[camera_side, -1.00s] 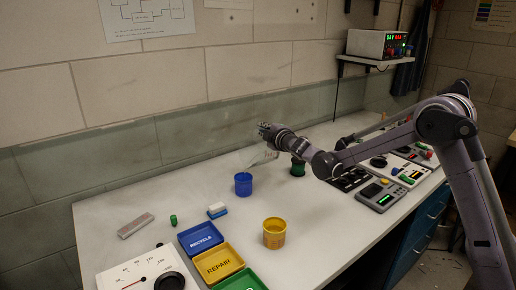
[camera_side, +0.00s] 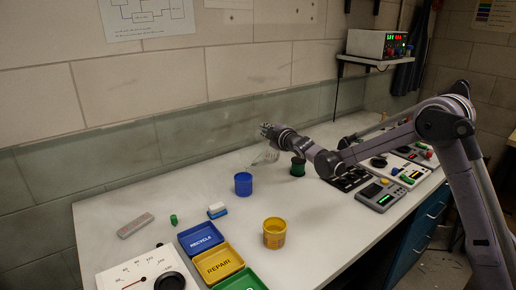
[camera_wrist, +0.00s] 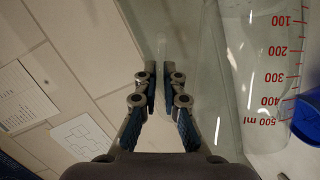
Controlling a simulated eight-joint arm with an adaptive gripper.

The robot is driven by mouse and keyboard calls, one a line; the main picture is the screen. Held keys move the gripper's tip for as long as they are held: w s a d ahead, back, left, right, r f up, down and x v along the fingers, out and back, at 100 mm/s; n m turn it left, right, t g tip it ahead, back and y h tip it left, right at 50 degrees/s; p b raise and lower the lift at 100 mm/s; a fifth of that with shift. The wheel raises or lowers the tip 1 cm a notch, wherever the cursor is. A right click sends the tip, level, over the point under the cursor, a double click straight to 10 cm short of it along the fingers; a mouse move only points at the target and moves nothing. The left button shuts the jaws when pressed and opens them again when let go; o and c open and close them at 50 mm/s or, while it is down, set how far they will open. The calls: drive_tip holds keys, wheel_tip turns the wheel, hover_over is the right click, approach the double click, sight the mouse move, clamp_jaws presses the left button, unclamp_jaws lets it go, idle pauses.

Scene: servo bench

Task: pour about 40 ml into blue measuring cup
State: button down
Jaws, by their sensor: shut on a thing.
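My gripper (camera_side: 272,144) is shut on a clear graduated container (camera_side: 264,156), which it holds above the bench, tilted to the left. In the wrist view my gripper's fingers (camera_wrist: 160,88) are close together, and the container (camera_wrist: 262,75) fills the right side with red marks from 100 to 500 ml. What lies between the fingers is hard to make out. The blue measuring cup (camera_side: 243,185) stands upright on the bench, below and left of the container. Part of it shows at the right edge of the wrist view (camera_wrist: 308,120). The liquid level in either is not readable.
A dark green cup (camera_side: 298,168) stands right of the container, and a yellow cup (camera_side: 274,234) nearer the front. Blue RECYCLE (camera_side: 201,249) and yellow REPAIR (camera_side: 232,272) trays lie front left. A blue-and-white block (camera_side: 217,211) lies left of the blue cup.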

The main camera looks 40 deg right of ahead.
drive_tip(key=shift+d+f, duration=0.15)
drive_tip(key=shift+d, duration=0.1)
drive_tip(key=shift+w+d+f+m+b, duration=0.1)
drive_tip(key=shift+d+f+m+b, duration=0.15)
drive_tip(key=shift+m+b, duration=0.15)
drive_tip(key=shift+w+d+m+g+y+b, duration=0.1)
drive_tip(key=shift+d+m+g+y+b, duration=0.3)
drive_tip(key=shift+d+m+b, duration=0.15)
drive_tip(key=shift+d+f+m, duration=0.2)
drive_tip(key=shift+f+m, duration=0.2)
drive_tip(key=shift+m, duration=0.05)
drive_tip(key=shift+f, duration=0.1)
idle(0.7)
